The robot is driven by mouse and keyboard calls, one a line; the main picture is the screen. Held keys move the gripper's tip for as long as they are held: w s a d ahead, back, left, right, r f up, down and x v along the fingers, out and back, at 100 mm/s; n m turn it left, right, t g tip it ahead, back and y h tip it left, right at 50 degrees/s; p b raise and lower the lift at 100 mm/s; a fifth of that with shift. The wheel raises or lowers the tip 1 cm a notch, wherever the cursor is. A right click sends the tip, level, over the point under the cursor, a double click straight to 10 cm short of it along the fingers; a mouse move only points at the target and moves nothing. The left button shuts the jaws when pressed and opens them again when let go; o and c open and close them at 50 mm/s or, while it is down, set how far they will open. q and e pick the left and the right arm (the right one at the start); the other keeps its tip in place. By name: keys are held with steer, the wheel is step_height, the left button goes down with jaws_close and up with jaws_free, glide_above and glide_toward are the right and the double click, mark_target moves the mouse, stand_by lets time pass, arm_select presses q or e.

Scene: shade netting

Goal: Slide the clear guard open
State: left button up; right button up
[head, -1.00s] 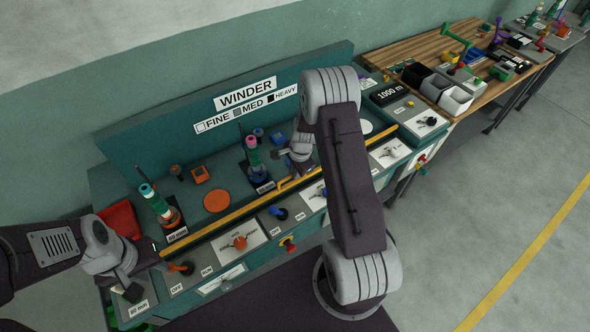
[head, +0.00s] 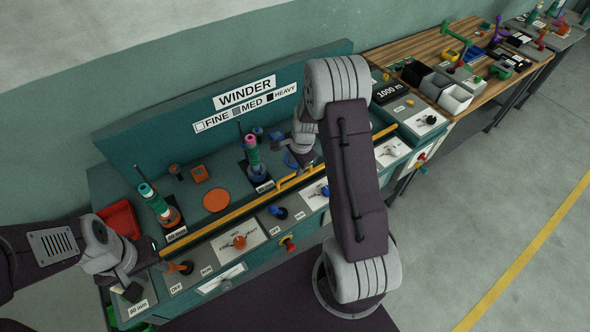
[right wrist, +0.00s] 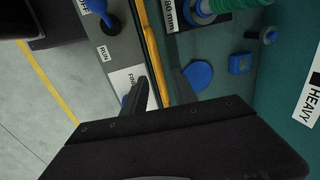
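The winder's clear guard is hard to make out; a yellow rail (head: 235,215) runs along the machine's front, with a raised yellow handle (head: 295,180) near its middle. The rail also shows in the right wrist view (right wrist: 149,45).
Spool stacks stand on the deck at left (head: 158,205) and middle (head: 254,160). An orange disc (head: 216,200) and a blue disc (right wrist: 197,76) lie there. A red tray (head: 120,219) is at the left end. Knobs line the front panel, including an orange one (head: 239,242).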

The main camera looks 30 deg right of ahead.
steer(key=r, duration=0.2)
steer(key=s+r, duration=0.1)
steer(key=r, duration=0.1)
steer(key=shift+r, duration=0.4)
